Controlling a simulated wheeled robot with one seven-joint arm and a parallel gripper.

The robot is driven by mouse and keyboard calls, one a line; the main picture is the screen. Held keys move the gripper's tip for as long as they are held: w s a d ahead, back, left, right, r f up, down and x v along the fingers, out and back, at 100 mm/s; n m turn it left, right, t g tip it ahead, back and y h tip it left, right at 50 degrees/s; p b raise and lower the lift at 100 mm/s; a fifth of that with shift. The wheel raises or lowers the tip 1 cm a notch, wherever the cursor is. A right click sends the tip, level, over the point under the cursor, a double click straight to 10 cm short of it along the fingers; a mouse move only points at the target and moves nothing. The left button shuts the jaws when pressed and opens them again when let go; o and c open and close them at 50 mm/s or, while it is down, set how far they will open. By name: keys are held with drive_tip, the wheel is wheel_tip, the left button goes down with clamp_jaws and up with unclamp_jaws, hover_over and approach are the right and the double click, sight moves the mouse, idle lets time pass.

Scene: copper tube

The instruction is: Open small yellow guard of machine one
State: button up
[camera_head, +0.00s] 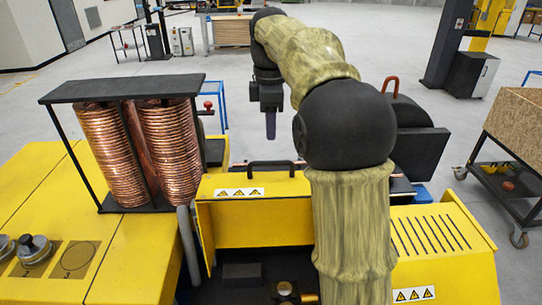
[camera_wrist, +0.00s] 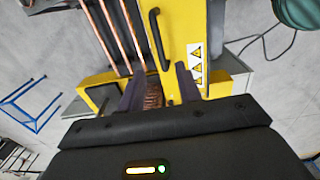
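The small yellow guard (camera_head: 255,224) stands on the machine in the middle of the head view. It has a black bar handle (camera_head: 272,166) along its top and a strip of warning stickers (camera_head: 238,192). In the wrist view the yellow guard (camera_wrist: 178,22) shows with its black handle (camera_wrist: 157,38) beyond the fingertips. My gripper (camera_head: 270,135) points down above and behind the handle, apart from it. In the wrist view my gripper (camera_wrist: 158,84) has its two dark fingers spread, with nothing held between them.
Copper coils (camera_head: 170,145) stand in a black rack on the yellow machine at left. Copper tubes (camera_wrist: 113,35) run beside the guard in the wrist view. A trolley with a wooden box (camera_head: 518,120) stands at right. The air around my gripper looks clear.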

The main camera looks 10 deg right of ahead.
sight(270, 162)
wheel_tip(270, 162, down, 9)
drive_tip(key=shift+w+a+r+p, duration=0.1)
drive_tip(key=shift+r+p, duration=0.05)
drive_tip(key=shift+p, duration=0.5)
drive_tip(key=shift+w+f, duration=0.15)
drive_tip(key=shift+f, duration=0.35)
clamp_jaws()
